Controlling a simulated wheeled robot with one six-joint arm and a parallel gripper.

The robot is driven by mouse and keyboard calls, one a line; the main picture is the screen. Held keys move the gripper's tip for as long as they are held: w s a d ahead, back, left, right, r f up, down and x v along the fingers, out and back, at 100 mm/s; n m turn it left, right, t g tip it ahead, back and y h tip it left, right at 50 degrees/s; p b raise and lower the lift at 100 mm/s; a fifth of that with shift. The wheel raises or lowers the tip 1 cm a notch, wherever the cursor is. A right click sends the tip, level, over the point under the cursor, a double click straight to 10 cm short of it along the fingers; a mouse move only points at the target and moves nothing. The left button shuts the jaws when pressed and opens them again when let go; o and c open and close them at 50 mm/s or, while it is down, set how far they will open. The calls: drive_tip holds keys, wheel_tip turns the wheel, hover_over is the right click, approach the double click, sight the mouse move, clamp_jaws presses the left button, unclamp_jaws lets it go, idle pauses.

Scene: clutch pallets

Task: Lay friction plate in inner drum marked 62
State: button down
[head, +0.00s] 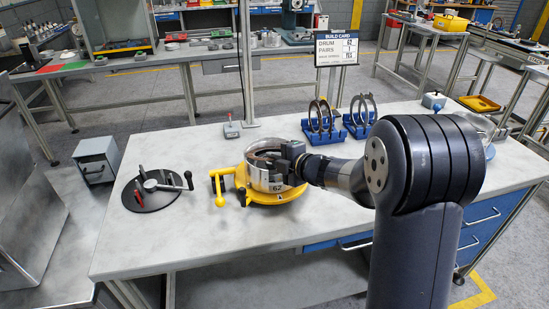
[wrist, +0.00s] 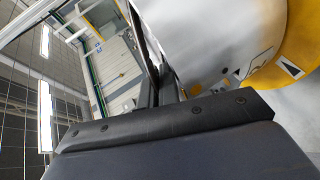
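The drum marked 62 (head: 264,176) is a silver, open-topped cylinder standing on a yellow base (head: 285,196) on the grey bench. Its silver outer wall (wrist: 215,40) fills the upper right of the wrist view. My gripper (head: 284,160) is at the drum's right rim, reaching in from the right. In the wrist view, my gripper's dark fingers (wrist: 157,88) are close together beside the drum wall, with a thin dark edge running up from them. I cannot tell whether that edge is a friction plate. Something brownish shows inside the drum; the rest of its inside is hidden.
Two blue racks hold upright rings, one nearer the drum (head: 323,136) and one further right (head: 358,131). A black round fixture with a handle (head: 150,198) lies left of the drum. A build card (head: 337,48) reading drum 62 stands behind. The front bench area is clear.

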drive_tip(key=c, duration=1.6)
unclamp_jaws()
drive_tip(key=shift+f, duration=0.15)
drive_tip(key=shift+s+f+b, duration=0.15)
drive_tip(key=shift+f+b, duration=0.15)
drive_tip(key=shift+f, duration=0.3)
drive_tip(key=shift+s+d+f+b, duration=0.1)
drive_tip(key=shift+f+b, duration=0.05)
drive_tip(key=shift+b, duration=0.15)
drive_tip(key=shift+c, duration=0.6)
drive_tip(key=shift+o, duration=0.6)
drive_tip(key=p+v, duration=0.1)
drive_tip(key=v, duration=0.4)
drive_tip(key=shift+d, duration=0.2)
drive_tip(key=r+p, duration=0.2)
drive_tip(key=r, duration=0.1)
drive_tip(key=s+r+p, duration=0.1)
drive_tip(key=r+p, duration=0.2)
drive_tip(key=s+r+p, duration=0.1)
drive_tip(key=r+p, duration=0.2)
drive_tip(key=r, duration=0.1)
drive_tip(key=shift+s+d, duration=0.1)
drive_tip(key=shift+d, duration=0.2)
drive_tip(key=shift+f, duration=0.15)
